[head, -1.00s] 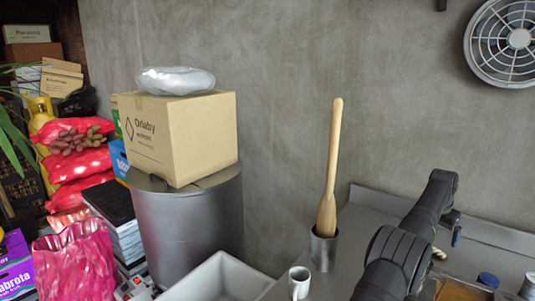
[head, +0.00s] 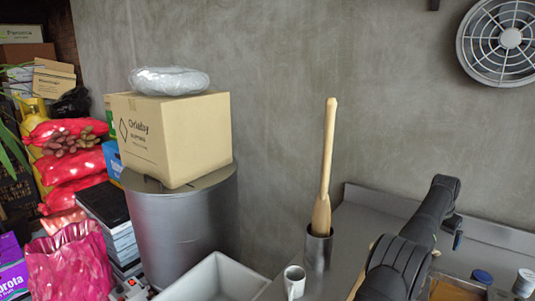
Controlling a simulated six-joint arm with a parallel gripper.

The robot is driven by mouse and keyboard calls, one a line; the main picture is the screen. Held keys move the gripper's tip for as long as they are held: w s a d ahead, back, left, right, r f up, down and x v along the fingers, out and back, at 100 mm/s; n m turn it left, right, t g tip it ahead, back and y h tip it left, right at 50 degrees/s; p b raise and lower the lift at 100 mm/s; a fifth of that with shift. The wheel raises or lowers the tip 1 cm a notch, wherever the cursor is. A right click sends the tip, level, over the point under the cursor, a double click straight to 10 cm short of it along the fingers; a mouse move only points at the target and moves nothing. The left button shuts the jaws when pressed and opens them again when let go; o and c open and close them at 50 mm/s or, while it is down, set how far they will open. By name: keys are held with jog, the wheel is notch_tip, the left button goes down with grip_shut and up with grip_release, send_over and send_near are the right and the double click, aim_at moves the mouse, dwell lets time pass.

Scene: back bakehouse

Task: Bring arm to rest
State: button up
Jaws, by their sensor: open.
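My black arm (head: 415,245) rises from the bottom edge at the right in the head view and bends at its top. Its far part drops behind the bend, above the grey worktop (head: 385,203). My gripper does not show; it is hidden or out of frame. No object can be seen held.
Left of my arm stand a metal holder (head: 318,250) with a tall wooden tool (head: 326,170), a white mug (head: 294,281) and a pale bin (head: 215,277). A carton (head: 175,137) sits on a metal drum (head: 190,225). Small jars (head: 524,283) stand at lower right.

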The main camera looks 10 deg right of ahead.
jog(key=s+d+r, duration=0.1)
jog(key=s+r, duration=0.5)
jog(key=s, duration=0.3)
notch_tip(320, 180, up, 11)
jog(key=shift+s+a+r, duration=0.2)
jog(key=shift+s+a, duration=0.15)
jog(key=shift+a, duration=0.1)
jog(key=shift+o, duration=0.3)
